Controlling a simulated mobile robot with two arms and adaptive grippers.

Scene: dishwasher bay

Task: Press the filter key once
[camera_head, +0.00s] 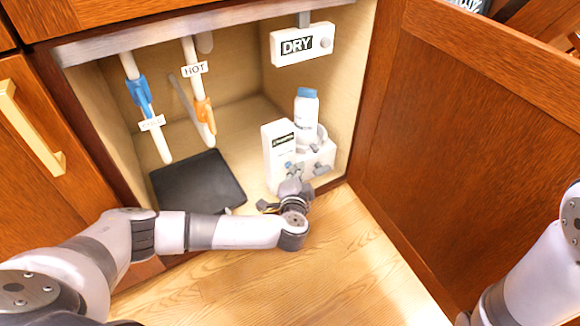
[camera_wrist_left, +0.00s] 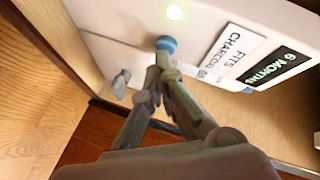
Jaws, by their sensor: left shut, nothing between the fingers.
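The white filter unit (camera_head: 279,140) stands inside the cabinet at the back right. In the left wrist view its white face (camera_wrist_left: 215,30) fills the top, with a lit green lamp (camera_wrist_left: 174,13) and a round blue key (camera_wrist_left: 166,44). My left gripper (camera_head: 294,167) is in front of the unit, low down. In the wrist view its closed, empty fingertips (camera_wrist_left: 163,62) are at the lower edge of the blue key; I cannot tell whether they press it. Labels reading "FITS CHARCOAL" and "6 MONTHS" are beside the key. My right gripper is out of view.
A white bottle with a blue cap (camera_head: 306,112) stands by the unit. A grey fitting (camera_wrist_left: 121,82) sticks out near my fingers. A DRY box (camera_head: 303,44), a HOT pipe (camera_head: 192,75) and a black tray (camera_head: 197,181) are inside the cabinet. The open door (camera_head: 470,130) is right.

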